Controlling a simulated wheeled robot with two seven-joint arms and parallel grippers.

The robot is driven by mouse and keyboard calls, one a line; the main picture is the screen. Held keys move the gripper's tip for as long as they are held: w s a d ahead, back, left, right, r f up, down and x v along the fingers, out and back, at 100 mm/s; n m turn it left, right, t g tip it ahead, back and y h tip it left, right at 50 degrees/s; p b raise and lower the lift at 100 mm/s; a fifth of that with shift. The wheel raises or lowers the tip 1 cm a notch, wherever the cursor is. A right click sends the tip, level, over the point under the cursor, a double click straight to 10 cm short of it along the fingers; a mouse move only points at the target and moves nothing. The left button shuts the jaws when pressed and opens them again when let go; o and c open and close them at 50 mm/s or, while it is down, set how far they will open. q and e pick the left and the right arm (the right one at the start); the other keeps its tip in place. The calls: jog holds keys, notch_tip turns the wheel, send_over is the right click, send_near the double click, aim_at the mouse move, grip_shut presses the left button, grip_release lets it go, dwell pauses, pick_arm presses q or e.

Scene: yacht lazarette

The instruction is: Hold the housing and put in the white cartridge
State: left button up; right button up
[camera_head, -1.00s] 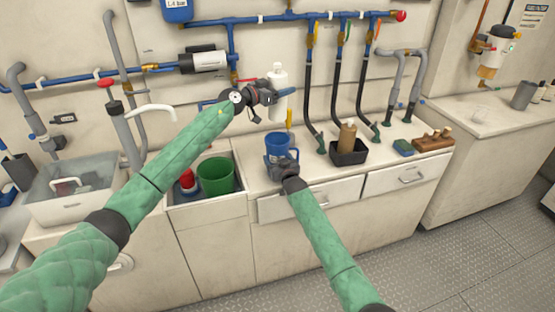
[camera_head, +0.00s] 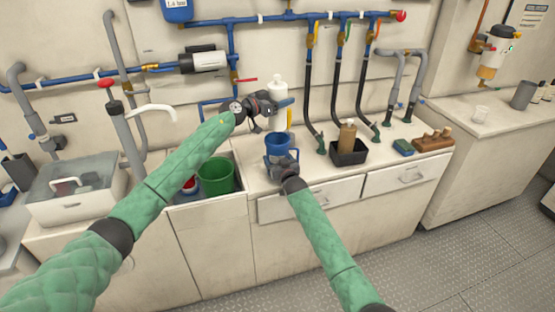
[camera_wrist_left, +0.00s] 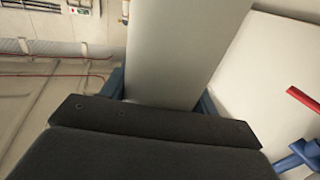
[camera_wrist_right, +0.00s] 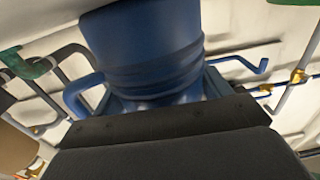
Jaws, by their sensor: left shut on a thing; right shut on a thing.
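The white cartridge (camera_head: 279,119) is upright in my left gripper (camera_head: 279,104), which is shut around its side. It also fills the middle of the left wrist view (camera_wrist_left: 185,50), between the fingers. The blue housing (camera_head: 279,146), an open-topped cup with a side handle, stands upright at the counter's front. My right gripper (camera_head: 280,163) is shut on its lower part; the right wrist view shows the housing (camera_wrist_right: 145,45) between the fingers. The cartridge's lower end is just above the housing's rim in the head view; I cannot tell whether they are exactly in line.
A sink with a green bucket (camera_head: 215,177) lies to the left. A black bin (camera_head: 349,153) with a brown bottle, a blue-green sponge (camera_head: 403,147) and a wooden block (camera_head: 433,141) stand to the right. Black hoses (camera_head: 336,92) hang behind the counter.

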aim_at(280, 127)
pick_arm(q)
jog(key=shift+f, duration=5.95)
jog(key=o, duration=1.2)
jog(key=shift+a, duration=0.1)
jog(key=v, duration=1.2)
